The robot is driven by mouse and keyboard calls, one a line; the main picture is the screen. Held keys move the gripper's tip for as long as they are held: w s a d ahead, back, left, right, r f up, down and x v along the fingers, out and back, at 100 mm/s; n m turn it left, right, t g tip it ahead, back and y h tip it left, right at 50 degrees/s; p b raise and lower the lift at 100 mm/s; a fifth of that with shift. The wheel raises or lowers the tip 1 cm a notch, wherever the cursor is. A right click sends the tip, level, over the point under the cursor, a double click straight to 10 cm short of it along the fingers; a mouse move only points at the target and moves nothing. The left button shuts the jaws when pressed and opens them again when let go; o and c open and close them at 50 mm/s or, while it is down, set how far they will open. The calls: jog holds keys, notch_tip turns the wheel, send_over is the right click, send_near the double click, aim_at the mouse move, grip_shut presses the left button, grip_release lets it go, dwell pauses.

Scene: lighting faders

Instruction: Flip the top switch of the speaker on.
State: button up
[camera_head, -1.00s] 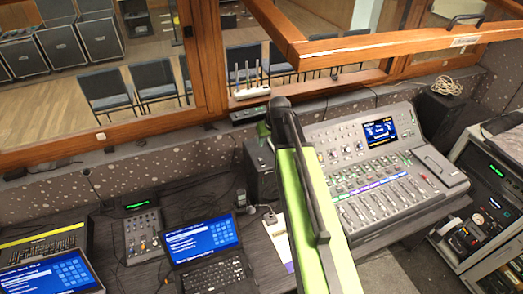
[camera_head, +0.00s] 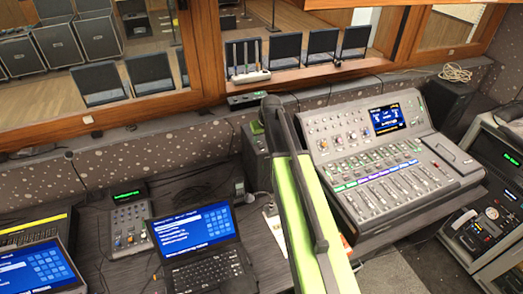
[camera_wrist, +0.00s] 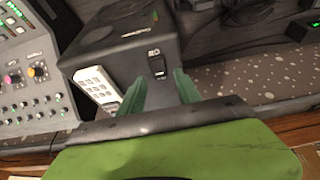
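The speaker is a dark box (camera_wrist: 122,36) filling the upper middle of the wrist view. A small black rocker switch (camera_wrist: 158,66) sits on its face below a small white mark. I cannot tell which way the rocker is set. In the head view, a dark box beside the mixer, likely this speaker (camera_head: 255,150), is partly covered by my arm. My gripper (camera_wrist: 159,78) shows two green fingers, spread apart and empty. In the wrist view their tips lie to either side of the switch; contact cannot be told. The head view hides the fingers.
A mixing console (camera_head: 380,160) stands right of my arm. A laptop (camera_head: 200,250) and a small fader box (camera_head: 130,226) are on the desk at left. The wooden window frame (camera_head: 207,60) runs behind.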

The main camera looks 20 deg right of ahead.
jog(key=shift+x, duration=0.75)
jog(key=shift+r, duration=0.1)
grip_shut()
jog(key=shift+w+r+g+p, duration=0.2)
jog(key=shift+w+g+p, duration=0.2)
jog(key=shift+g+p, duration=0.2)
jog(key=shift+f+g, duration=0.2)
jog(key=shift+g, duration=0.6)
jog(key=shift+s, duration=0.1)
